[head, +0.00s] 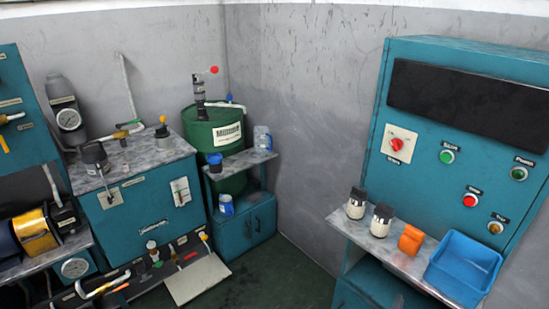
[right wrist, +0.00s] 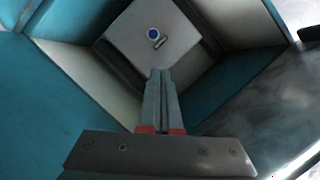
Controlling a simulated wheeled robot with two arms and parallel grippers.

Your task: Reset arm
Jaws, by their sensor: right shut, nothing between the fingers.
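My right gripper (right wrist: 159,74) shows in the right wrist view with its two fingers pressed together and nothing between them. Its fingertips point at a square recess with pale walls in a teal surface. At the recess's far end is a light plate (right wrist: 135,40) with a round blue spot and a small metal piece. I cannot tell whether the fingers are inside the recess or in front of it. I cannot make out either gripper in the head view.
The teal control cabinet (head: 440,180) stands at the right; its shelf holds two black-and-white jars, an orange piece (head: 411,240) and a blue tray (head: 440,273). The teal workbench (head: 140,215) and green drum (head: 200,133) stand at the left. Open floor (head: 285,275) lies between.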

